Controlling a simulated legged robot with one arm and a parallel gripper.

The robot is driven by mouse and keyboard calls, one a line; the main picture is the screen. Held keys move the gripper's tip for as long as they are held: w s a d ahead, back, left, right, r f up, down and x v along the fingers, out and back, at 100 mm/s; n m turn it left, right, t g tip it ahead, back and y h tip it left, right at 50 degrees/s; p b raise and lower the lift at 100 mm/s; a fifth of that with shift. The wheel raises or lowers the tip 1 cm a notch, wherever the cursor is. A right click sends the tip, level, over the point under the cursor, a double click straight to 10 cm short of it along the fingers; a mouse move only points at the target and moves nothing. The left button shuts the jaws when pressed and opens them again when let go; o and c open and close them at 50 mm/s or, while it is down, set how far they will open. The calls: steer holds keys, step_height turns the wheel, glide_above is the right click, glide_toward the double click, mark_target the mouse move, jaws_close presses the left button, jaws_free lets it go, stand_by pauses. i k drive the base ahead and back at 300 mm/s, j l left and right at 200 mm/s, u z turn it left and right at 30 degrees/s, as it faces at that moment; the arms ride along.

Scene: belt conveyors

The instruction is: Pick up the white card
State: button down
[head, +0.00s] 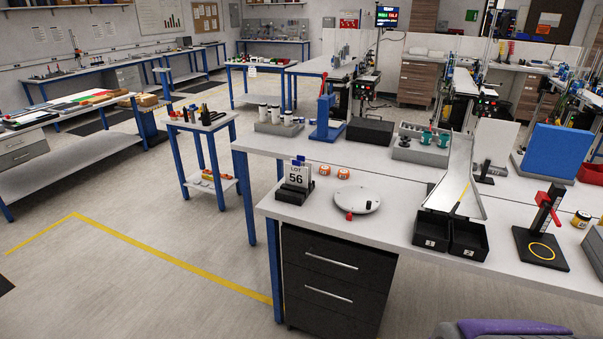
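The white card (298,174) reads "LOT 56" and stands upright in a black stepped holder (294,194). The holder sits at the left front corner of the near workbench (310,225). A small blue piece (298,160) shows at the top edge of the card. My gripper is not in view. A purple and grey part of my own body shows at the bottom right edge.
Right of the card are two small orange pieces (342,172) and a round grey plate (357,200) with a red knob. Farther right are a metal chute (455,178) and black bins (467,240). Open floor (140,285) lies left of the bench.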

mark_target(296, 175)
steer(key=i+j, duration=0.45)
steer(key=i, duration=0.2)
steer(key=i+j, duration=0.5)
steer(key=i, duration=0.15)
steer(key=i+j, duration=0.45)
steer(key=i, duration=0.2)
